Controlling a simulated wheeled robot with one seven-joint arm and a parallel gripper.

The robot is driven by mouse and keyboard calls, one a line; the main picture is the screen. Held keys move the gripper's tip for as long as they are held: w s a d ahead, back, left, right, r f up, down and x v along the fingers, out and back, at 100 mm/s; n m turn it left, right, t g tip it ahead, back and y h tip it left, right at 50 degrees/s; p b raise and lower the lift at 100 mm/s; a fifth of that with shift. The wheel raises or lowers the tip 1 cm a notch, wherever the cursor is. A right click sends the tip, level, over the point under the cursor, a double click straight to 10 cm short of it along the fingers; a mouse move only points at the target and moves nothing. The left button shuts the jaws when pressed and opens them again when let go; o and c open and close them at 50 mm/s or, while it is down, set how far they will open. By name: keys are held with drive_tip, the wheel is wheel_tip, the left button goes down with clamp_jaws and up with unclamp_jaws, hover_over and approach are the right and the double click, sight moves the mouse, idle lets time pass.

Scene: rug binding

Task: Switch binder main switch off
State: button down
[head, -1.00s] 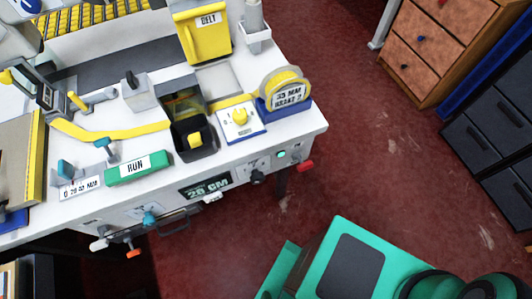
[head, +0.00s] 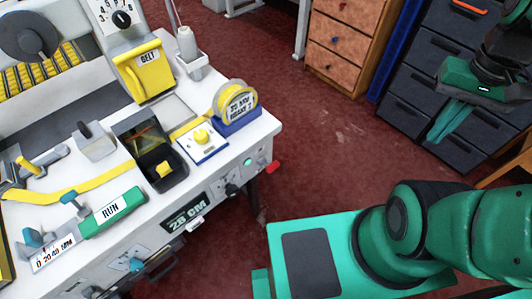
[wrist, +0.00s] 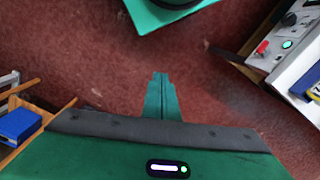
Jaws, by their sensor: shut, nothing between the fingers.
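The white binder table (head: 100,240) fills the left of the head view. Its front panel carries a dark rotary knob (head: 232,189), a lit green lamp (head: 247,162) and a red part (head: 272,167) at the right corner. I cannot tell which control is the main switch, and its position is too small to read. The red part (wrist: 262,47) and green lamp (wrist: 287,44) also show at the upper right of the wrist view. My gripper (head: 436,138) is shut and empty over the floor, in front of dark drawers, well apart from the panel. Its fingers (wrist: 160,80) meet in the wrist view.
A wooden drawer unit (head: 345,40) stands at the back, with dark grey drawers (head: 415,85) at the right. My green base lies at the bottom of the head view. Red floor (head: 320,150) is clear between the table and the drawers.

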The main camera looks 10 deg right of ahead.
drive_tip(key=shift+s, duration=0.1)
drive_tip(key=w+a+f+n+g, duration=0.1)
drive_tip(key=w+a+n, duration=1)
drive_tip(key=w+n, duration=0.3)
drive_tip(key=w+a+f+n+g, duration=0.1)
drive_tip(key=a+f+n, duration=0.2)
drive_tip(key=a+n, duration=0.5)
drive_tip(key=w+a+f+n+g+y, duration=0.1)
drive_tip(key=a+f+n, duration=0.3)
drive_tip(key=a+n, duration=0.5)
drive_tip(key=w+a, duration=0.1)
drive_tip(key=a, duration=0.3)
drive_tip(key=shift+a+n, duration=0.3)
drive_tip(key=shift+w, duration=0.15)
